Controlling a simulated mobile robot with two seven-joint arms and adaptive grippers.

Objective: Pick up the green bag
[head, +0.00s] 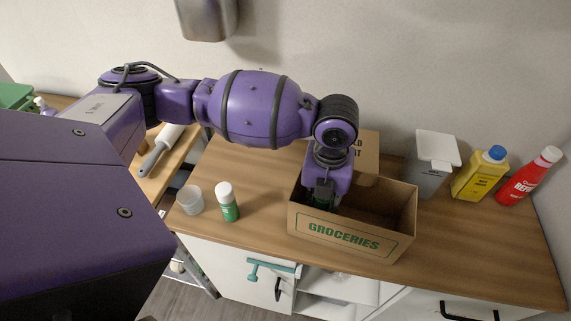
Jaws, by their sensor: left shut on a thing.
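My left gripper (324,193) reaches down into the open cardboard groceries box (350,238) on the wooden counter, at its left end. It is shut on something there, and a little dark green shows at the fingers. This fits the green bag, but the gripper and the box wall hide most of it, so its shape cannot be seen. My right gripper is not in view.
Left of the box stand a green-and-white bottle (227,202) and a white cup (190,199). Right of it are a white-lidded container (434,165), a yellow jug (480,175) and a red bottle (529,178). A brown carton (366,150) stands behind.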

